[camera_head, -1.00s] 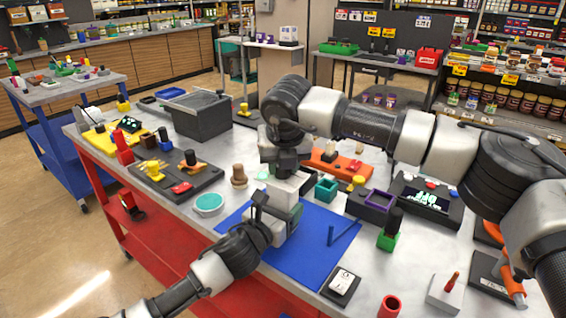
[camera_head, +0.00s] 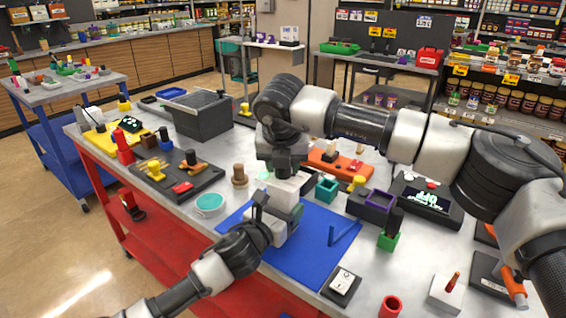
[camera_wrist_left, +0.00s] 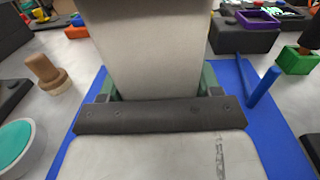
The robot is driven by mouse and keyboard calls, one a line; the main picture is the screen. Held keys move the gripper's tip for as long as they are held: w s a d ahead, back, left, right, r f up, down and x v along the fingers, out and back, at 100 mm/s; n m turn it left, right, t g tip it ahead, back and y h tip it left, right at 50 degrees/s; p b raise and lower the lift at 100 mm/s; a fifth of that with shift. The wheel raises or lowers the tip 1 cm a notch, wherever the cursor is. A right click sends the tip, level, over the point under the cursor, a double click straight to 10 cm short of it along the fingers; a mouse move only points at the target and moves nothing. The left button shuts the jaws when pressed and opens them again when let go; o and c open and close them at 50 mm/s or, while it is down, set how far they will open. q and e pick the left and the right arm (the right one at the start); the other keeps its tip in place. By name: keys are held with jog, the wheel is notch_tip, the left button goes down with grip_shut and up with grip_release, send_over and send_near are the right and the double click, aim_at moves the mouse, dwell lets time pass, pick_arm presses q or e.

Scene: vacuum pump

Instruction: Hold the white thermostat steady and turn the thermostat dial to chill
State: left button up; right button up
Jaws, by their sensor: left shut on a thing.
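In the left wrist view a dark bar of my left gripper (camera_wrist_left: 155,116) crosses in front of grey-green side parts.
The blue mat (camera_head: 310,262) has a blue upright part (camera_head: 332,236) on its right. A teal-topped round container (camera_head: 209,203) and a brown knob-like piece (camera_head: 239,176) stand left. A purple-rimmed box (camera_head: 378,198) and a green block (camera_head: 388,240) stand right, near a display box (camera_head: 428,200).

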pick_arm(q)
jog(key=shift+f, duration=0.1)
pick_arm(e)
jog(key=o, duration=0.3)
jog(key=v, duration=1.2)
pick_arm(q)
jog(key=o, duration=1.1)
